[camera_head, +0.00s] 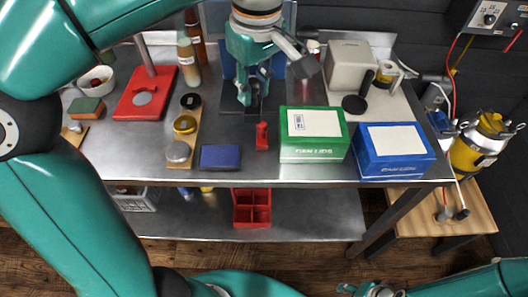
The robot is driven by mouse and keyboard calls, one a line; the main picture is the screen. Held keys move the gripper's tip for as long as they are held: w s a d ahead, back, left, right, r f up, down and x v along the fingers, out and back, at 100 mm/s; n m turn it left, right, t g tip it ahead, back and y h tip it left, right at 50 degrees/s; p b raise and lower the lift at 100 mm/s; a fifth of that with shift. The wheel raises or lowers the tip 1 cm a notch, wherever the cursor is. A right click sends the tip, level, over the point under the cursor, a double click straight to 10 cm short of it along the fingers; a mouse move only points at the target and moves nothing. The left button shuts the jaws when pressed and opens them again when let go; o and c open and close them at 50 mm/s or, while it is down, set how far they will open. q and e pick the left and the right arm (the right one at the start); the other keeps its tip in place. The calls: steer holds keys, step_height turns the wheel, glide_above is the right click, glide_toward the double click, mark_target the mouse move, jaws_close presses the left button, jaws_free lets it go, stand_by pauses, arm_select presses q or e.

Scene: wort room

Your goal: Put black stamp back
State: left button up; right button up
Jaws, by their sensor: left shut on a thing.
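My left gripper (254,98) reaches down at the top middle of the table. It is shut on a small dark thing, which looks like the black stamp (258,87); the fingers hide most of it. The gripper is over a dark flat base (238,110) with a blue panel (228,62) behind it. I cannot tell whether the stamp touches the base. A small red upright piece (262,136) stands just in front of the base. A dark blue pad (220,157) lies at the table's front edge. Part of my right gripper (362,289) shows at the bottom edge; its jaws are unclear.
A green box (313,150) and a blue box (394,166) stand front right. A beige machine (348,66) is behind them. A wooden strip with round tins (180,152) and a red stand (138,107) are left. A red divided bin (252,222) sits on the lower shelf.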

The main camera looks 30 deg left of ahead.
arm_select(q)
steer(key=shift+f, duration=0.2)
steer(key=shift+s+a+f+b, duration=0.1)
steer(key=shift+f+b, duration=0.35)
steer(key=shift+f, duration=4.35)
steer(key=shift+s+a+f+b, duration=0.1)
steer(key=shift+f+b, duration=0.3)
steer(key=shift+f, duration=4.35)
steer(key=shift+f, duration=0.15)
steer(key=o, duration=0.9)
